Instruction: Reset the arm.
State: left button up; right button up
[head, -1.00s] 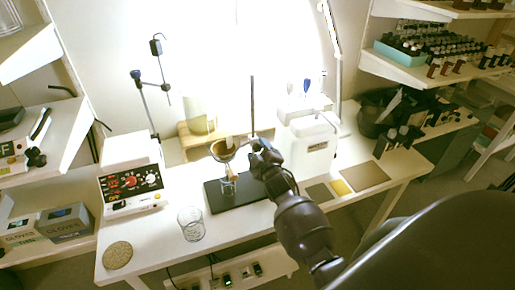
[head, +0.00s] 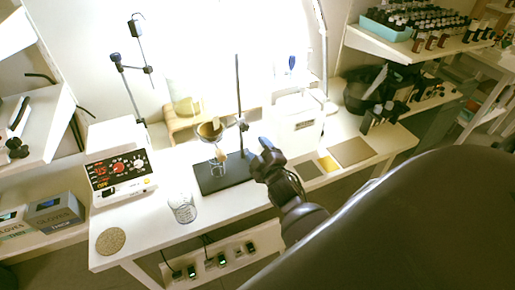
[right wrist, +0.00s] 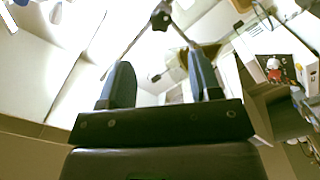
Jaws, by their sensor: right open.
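My right gripper (head: 258,150) is above the white bench, just right of the retort stand (head: 239,100). In the right wrist view its two dark blue fingers (right wrist: 161,78) are spread apart with nothing between them. The stand's dark clamp (right wrist: 161,20) shows beyond the fingertips, apart from them. The stand rises from a black base plate (head: 210,182). A funnel (head: 209,131) is held on the stand over a small glass vessel (head: 218,164). My left gripper is not in view.
A white hotplate device (head: 120,170) with knobs stands at the bench's left. An empty glass beaker (head: 183,208) and a round cork mat (head: 110,241) are near the front edge. A white container (head: 298,125) stands behind my gripper. Shelves of bottles (head: 425,25) are at the right.

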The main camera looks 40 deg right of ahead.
dwell(0.3)
jog(key=s+a+f+m+g+y, duration=0.2)
jog(key=s+a+f+m, duration=0.1)
jog(key=s, duration=0.6)
jog(key=s+a+f+m+g+y, duration=0.2)
jog(key=s+a+f+m+g, duration=0.1)
jog(key=s+f, duration=0.5)
jog(key=shift+s+a+m+g, duration=0.3)
jog(key=shift+s+a+m, duration=0.2)
jog(key=shift+s+a, duration=0.4)
